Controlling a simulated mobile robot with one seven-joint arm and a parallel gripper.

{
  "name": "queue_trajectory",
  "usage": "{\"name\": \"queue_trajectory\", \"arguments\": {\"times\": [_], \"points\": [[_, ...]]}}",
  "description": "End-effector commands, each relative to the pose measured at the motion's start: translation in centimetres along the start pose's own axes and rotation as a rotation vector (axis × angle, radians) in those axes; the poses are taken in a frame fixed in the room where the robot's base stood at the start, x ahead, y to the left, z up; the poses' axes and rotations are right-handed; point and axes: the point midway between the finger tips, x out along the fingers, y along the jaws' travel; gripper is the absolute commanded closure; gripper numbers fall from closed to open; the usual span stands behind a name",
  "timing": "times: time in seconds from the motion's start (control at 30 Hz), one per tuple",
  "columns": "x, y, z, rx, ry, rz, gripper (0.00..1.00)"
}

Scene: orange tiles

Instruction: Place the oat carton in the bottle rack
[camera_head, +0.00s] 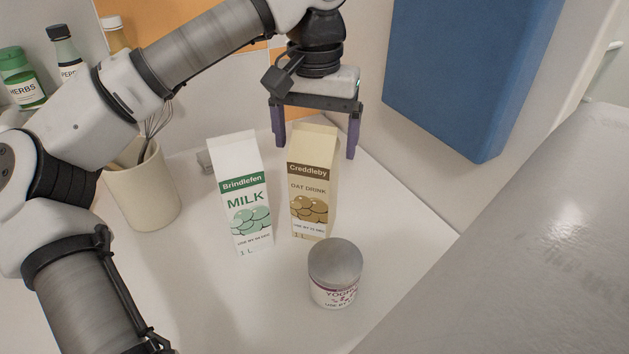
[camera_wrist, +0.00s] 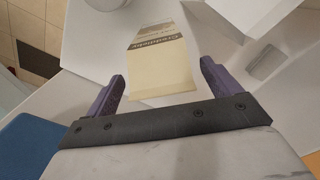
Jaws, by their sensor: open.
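The oat carton (camera_head: 312,185), cream with a brown label, stands upright on the white counter. My gripper (camera_head: 316,145) is open above and behind the carton's top in the head view, its two purple fingers pointing down. In the wrist view the oat carton (camera_wrist: 162,65) shows ahead of and between the open fingers (camera_wrist: 165,85), and nothing is held. Whether a finger touches the carton I cannot tell. No bottle rack can be made out in either view.
A milk carton (camera_head: 240,195) stands close left of the oat carton. A yoghurt tub (camera_head: 336,272) stands in front. A utensil crock (camera_head: 146,190) is at the left, near spice bottles (camera_head: 22,78). A blue panel (camera_head: 450,70) hangs at the right.

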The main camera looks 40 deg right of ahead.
Motion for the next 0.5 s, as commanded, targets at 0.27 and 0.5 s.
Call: {"name": "queue_trajectory", "arguments": {"times": [0.27, 0.5], "points": [[2.6, -0.1, 0.0, -0.001, 0.001, 0.0, 0.11], [2.6, -0.1, -0.1, -0.001, 0.001, 0.0, 0.17]]}}
